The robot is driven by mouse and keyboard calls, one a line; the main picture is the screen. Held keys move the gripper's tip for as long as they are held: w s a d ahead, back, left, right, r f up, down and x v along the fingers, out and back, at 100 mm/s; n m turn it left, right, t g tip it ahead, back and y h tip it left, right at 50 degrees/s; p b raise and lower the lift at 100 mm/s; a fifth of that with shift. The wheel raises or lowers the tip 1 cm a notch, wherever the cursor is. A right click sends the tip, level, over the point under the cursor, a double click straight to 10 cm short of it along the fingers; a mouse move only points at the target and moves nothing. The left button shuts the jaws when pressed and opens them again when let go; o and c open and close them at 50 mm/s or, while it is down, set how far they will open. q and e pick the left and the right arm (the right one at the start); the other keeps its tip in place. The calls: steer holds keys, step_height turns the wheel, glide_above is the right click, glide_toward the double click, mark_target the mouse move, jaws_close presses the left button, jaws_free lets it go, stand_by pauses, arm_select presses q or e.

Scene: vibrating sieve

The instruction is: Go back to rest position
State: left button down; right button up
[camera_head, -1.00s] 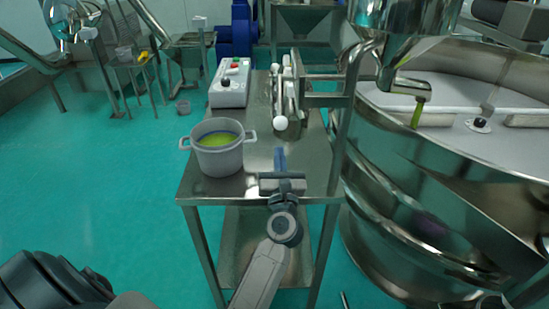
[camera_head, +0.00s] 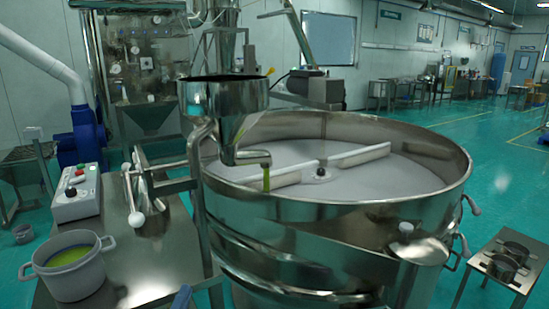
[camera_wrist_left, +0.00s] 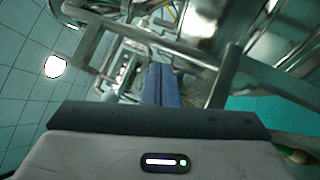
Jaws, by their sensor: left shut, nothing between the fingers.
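My left gripper (camera_wrist_left: 161,86) shows in the left wrist view with its two blue fingers pressed together and nothing between them. In the head view only a blue tip of it (camera_head: 182,298) shows at the bottom edge, over the steel cart (camera_head: 150,265); the rest of that arm is out of the picture. My right gripper is not in view.
A grey pot (camera_head: 78,281) with yellow-green contents stands on the cart beside a control box (camera_head: 76,193) with buttons. The large round sieve (camera_head: 340,215) fills the middle. A small stand (camera_head: 497,266) with dark round parts is at lower right.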

arm_select(q)
steer(key=s+d+f+m+g+h, duration=0.2)
steer(key=s+f+m+g, duration=0.8)
steer(key=s+f+m, duration=0.3)
steer(key=s+a+f+m+g+y, duration=0.3)
steer(key=s+a+f+g, duration=0.15)
steer(key=s, duration=0.35)
steer(key=s+a+f+m+g+y, duration=0.3)
steer(key=s+a+g, duration=0.15)
steer(key=s, duration=0.25)
steer(key=s+f+x, duration=0.1)
steer(key=s+x, duration=0.2)
steer(key=x, duration=1.1)
steer(key=s+x, duration=0.3)
steer(key=x, duration=1.1)
steer(key=s+a+f+g, duration=0.1)
steer(key=s+f, duration=1.6)
steer(key=f, duration=0.4)
steer(key=shift+a, duration=0.3)
